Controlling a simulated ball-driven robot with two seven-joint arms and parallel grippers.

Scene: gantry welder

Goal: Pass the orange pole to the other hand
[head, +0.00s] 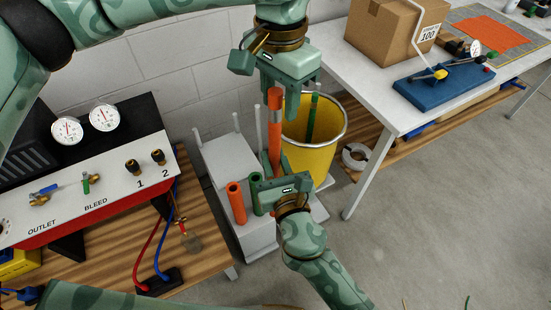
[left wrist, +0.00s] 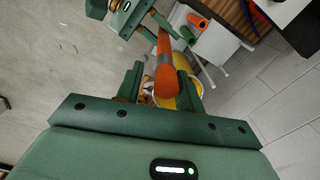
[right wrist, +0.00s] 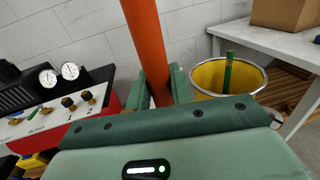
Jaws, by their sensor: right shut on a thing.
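The orange pole (head: 275,140) stands nearly upright in the head view, with a grey band near its top. My right gripper (head: 283,185) is shut on its lower part; the pole also rises between the fingers in the right wrist view (right wrist: 145,40). My left gripper (head: 285,85) is above, pointing down, close to the pole's top end. In the left wrist view the pole's end (left wrist: 165,78) shows between the left fingers (left wrist: 160,88), which stand apart with visible gaps. Whether one finger touches the pole cannot be told.
A yellow bucket (head: 332,160) with a green pole (head: 312,118) stands behind the right gripper. A pale rack (head: 225,160) holds a shorter orange tube (head: 236,203) and a green one. A gauge panel (head: 110,180) is at left, a white table (head: 385,95) at right. Floor at lower right is clear.

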